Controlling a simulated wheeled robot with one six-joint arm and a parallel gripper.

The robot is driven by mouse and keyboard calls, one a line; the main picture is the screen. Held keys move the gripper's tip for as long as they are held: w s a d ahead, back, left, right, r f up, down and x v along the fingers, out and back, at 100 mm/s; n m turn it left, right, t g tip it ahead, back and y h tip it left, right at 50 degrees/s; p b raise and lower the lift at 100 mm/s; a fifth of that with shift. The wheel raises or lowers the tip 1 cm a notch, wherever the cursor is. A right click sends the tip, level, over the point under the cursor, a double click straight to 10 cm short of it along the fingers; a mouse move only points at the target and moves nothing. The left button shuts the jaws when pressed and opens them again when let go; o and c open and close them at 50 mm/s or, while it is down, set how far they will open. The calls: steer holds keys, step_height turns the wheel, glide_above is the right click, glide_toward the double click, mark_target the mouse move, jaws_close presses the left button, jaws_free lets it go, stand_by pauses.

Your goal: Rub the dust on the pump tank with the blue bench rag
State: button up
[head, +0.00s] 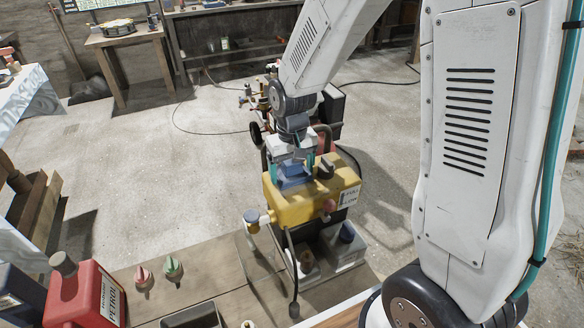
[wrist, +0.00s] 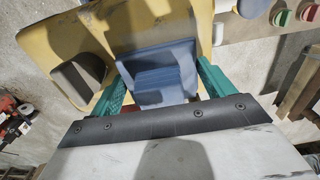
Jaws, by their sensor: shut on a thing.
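The pump tank (head: 290,207) is a yellow box-shaped tank with a dark cap and a white label, standing at the middle of the head view. It also fills the upper left of the wrist view (wrist: 62,42). My gripper (head: 290,168) is over the tank's top. In the wrist view its green fingers (wrist: 160,85) are shut on the folded blue bench rag (wrist: 155,62). The rag (head: 293,183) lies at the tank's top face and seems to touch it. I cannot make out dust on the tank; the rag and gripper hide part of its top.
A wooden bench (head: 213,290) in front carries a red jug (head: 82,298), a red knob (head: 143,274) and a green knob (head: 173,267). A grey tray (head: 335,252) sits below the tank. A hose hangs at the tank's front. Open concrete floor lies to the left.

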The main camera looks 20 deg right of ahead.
steer(key=shift+s+f, duration=0.15)
steer(key=shift+s, duration=0.55)
steer(key=shift+s+f, duration=0.1)
steer(key=shift+s, duration=0.55)
steer(key=shift+w+r, duration=0.15)
steer(key=shift+w, duration=1.55)
steer(key=shift+s+r, duration=0.1)
steer(key=shift+s, duration=1.55)
steer(key=shift+w+r, duration=0.1)
steer(key=shift+r, duration=2.95)
